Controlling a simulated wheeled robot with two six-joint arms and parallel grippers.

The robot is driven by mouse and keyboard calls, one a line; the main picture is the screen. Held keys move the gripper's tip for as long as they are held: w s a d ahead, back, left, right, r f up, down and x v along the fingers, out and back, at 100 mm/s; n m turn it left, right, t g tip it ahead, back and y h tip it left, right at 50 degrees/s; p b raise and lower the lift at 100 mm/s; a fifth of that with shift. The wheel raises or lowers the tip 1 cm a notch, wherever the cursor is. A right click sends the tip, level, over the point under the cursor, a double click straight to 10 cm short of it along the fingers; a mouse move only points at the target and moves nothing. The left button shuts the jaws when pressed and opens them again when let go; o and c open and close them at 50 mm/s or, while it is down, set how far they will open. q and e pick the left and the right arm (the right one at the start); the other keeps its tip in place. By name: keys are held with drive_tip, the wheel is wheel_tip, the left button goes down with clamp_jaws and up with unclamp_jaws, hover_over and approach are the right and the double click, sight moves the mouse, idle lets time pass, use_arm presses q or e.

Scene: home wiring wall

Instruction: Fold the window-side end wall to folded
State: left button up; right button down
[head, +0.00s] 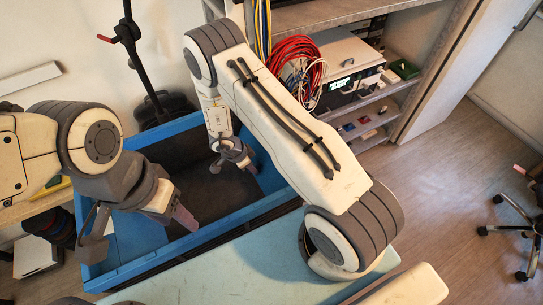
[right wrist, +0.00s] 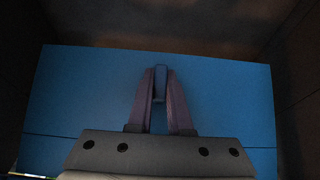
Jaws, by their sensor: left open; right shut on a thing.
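A large blue crate (head: 207,235) with a dark inside stands in the middle of the head view. My right gripper (head: 243,163) reaches down into it, close to the blue end wall (head: 268,172) on the right. In the right wrist view, my right gripper's fingers are shut on a small blue tab (right wrist: 160,80). A wide blue panel (right wrist: 90,90) lies behind them; I cannot tell how far it is tilted. My left gripper (head: 180,214) is open over the crate's near left part, apart from the walls. My right arm hides part of the crate's back right corner.
A pale blue-green tabletop (head: 240,270) lies in front of the crate. Shelves (head: 375,115) at the back right hold red cable (head: 292,52) and a white device (head: 345,65). A black stand (head: 130,40) is behind the crate. Floor at right is clear up to a wheeled chair base (head: 520,232).

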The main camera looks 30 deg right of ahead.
drive_tip(key=shift+a+r, duration=0.1)
idle(0.3)
drive_tip(key=shift+a+r+p, duration=0.7)
drive_tip(key=shift+p, duration=0.5)
drive_tip(key=shift+a+r+p, duration=0.65)
drive_tip(key=shift+r+p, duration=0.25)
drive_tip(key=shift+p, duration=0.3)
